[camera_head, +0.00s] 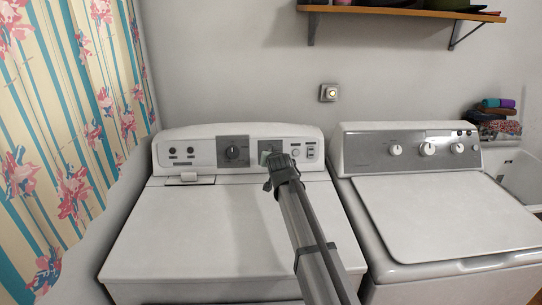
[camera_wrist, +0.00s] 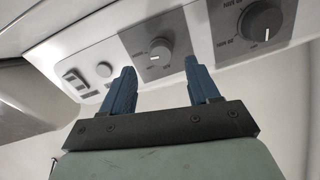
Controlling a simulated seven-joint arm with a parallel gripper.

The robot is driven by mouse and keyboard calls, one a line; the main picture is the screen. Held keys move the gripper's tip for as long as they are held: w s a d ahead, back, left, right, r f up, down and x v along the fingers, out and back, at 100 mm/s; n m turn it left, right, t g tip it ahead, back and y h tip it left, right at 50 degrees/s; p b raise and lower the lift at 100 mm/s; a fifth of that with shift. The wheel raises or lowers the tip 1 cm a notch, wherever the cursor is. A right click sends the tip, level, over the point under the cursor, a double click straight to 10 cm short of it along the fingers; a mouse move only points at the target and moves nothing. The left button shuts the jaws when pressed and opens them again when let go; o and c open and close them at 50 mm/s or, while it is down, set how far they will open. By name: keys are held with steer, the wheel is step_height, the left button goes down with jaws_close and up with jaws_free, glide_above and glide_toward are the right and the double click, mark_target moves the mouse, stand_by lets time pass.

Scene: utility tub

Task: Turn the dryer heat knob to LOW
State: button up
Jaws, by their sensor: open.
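The left machine, which I take to be the dryer (camera_head: 180,225), has a control panel along its back. In the wrist view the panel appears upside down. A dark round knob (camera_wrist: 160,48) with a short white mark sits on a grey square plate there. Its label is too small to read, so I cannot confirm that it is the heat knob. My gripper (camera_wrist: 160,66) is open and empty, its two blue fingers spread on either side of the view below this knob, apart from it. In the head view my gripper (camera_head: 271,172) covers most of that plate (camera_head: 266,145).
A larger dial (camera_wrist: 263,22) sits beside it on another grey plate. A small knob (camera_wrist: 103,69) and switches (camera_wrist: 78,85) are on the other side. The right machine (camera_head: 440,210) has its own knobs. A wall shelf (camera_head: 400,12) hangs above. The dryer's top is clear.

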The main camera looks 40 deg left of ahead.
steer(key=x, duration=0.5)
steer(key=shift+w+a+f, duration=0.2)
steer(key=shift+w, duration=0.05)
steer(key=c, duration=1)
steer(key=n, duration=0.4)
steer(key=shift+n, duration=0.3)
steer(key=n, duration=0.4)
steer(key=shift+r+n+h, duration=0.1)
steer(key=shift+n+h, duration=0.2)
steer(key=shift+h, duration=0.1)
